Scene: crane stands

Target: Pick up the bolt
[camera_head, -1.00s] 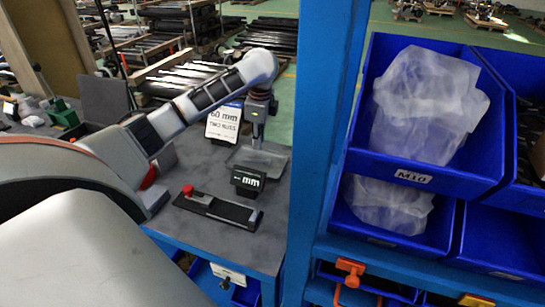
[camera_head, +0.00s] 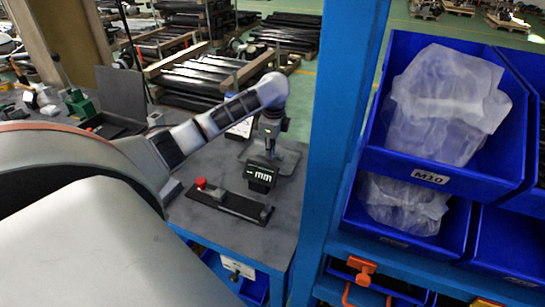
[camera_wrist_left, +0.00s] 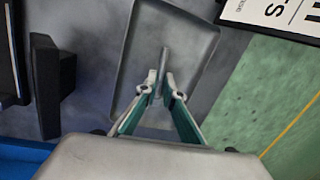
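The bolt (camera_wrist_left: 164,58) is a thin grey rod in the left wrist view, over the shallow grey metal tray (camera_wrist_left: 202,38). The tray also shows in the head view (camera_head: 288,160), on the dark workbench. My left gripper (camera_wrist_left: 161,86) points down over the tray, its fingertips close together on either side of the bolt. I cannot tell whether they touch it, or whether the bolt rests on the tray. In the head view my left gripper (camera_head: 270,150) is small and dark, and the bolt cannot be made out. My right gripper is not in view.
A small black sign (camera_head: 261,176) stands at the tray's near side. A black fixture with a red knob (camera_head: 228,202) lies in front of it. A white sign (camera_head: 240,128) is partly behind my arm. A blue post (camera_head: 343,130) and blue bins (camera_head: 430,170) stand at right.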

